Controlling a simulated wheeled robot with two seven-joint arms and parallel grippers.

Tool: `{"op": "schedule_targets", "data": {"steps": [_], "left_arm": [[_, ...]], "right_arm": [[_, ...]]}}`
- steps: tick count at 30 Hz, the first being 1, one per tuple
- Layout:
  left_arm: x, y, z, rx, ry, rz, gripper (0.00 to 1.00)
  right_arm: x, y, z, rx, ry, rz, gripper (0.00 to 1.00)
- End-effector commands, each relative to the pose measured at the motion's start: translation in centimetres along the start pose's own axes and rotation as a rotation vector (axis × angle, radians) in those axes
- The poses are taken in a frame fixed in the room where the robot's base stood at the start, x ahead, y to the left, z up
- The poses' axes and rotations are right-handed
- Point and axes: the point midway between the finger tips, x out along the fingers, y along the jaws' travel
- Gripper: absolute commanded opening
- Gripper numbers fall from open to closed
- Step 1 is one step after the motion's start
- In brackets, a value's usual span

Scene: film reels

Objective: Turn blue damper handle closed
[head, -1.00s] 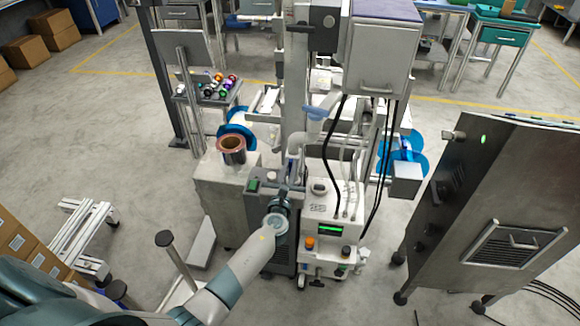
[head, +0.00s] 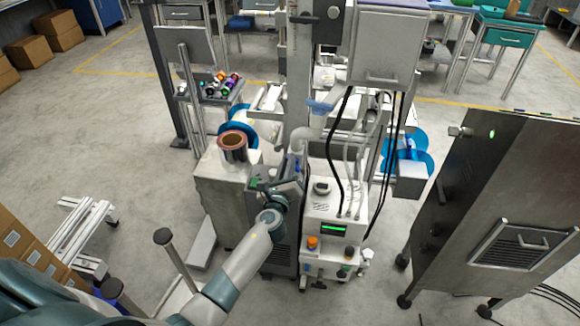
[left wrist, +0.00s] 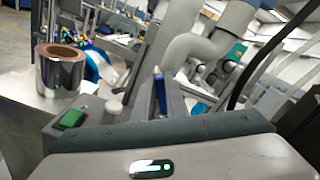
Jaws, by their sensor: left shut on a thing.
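My left arm reaches up from the bottom of the head view, and its gripper (head: 291,178) is at the grey cabinet, below the white elbow pipe. The gripper is shut on a slim blue handle (head: 295,161), the blue damper handle. In the left wrist view the blue handle (left wrist: 161,92) stands nearly upright between the fingers; its lower part is hidden by the gripper body. A separate blue piece (head: 320,107) is on the pipe above, clear of the gripper. My right gripper is not in view.
A copper-coloured roll (head: 232,147) stands on the box left of the gripper. A white unit (head: 333,225) with a green display and black hoses stands close on the right. A large metal cabinet (head: 490,210) is further right. Open floor lies between them.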

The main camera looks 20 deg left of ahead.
Motion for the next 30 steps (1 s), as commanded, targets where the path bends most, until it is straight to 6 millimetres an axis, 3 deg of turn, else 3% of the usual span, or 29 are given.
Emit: {"op": "schedule_targets", "data": {"steps": [7, 15, 30], "left_arm": [[-0.1, 0.8, -0.5, -0.238, 0.001, 0.001, 0.0], [0.0, 1.5, -0.7, -0.495, 0.001, 0.001, 0.0], [-0.1, 2.2, -1.3, -0.912, 0.001, 0.003, 0.0]], "right_arm": [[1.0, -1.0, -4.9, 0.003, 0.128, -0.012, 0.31], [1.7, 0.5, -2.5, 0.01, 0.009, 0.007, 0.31], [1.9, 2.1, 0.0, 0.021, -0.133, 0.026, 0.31]]}}
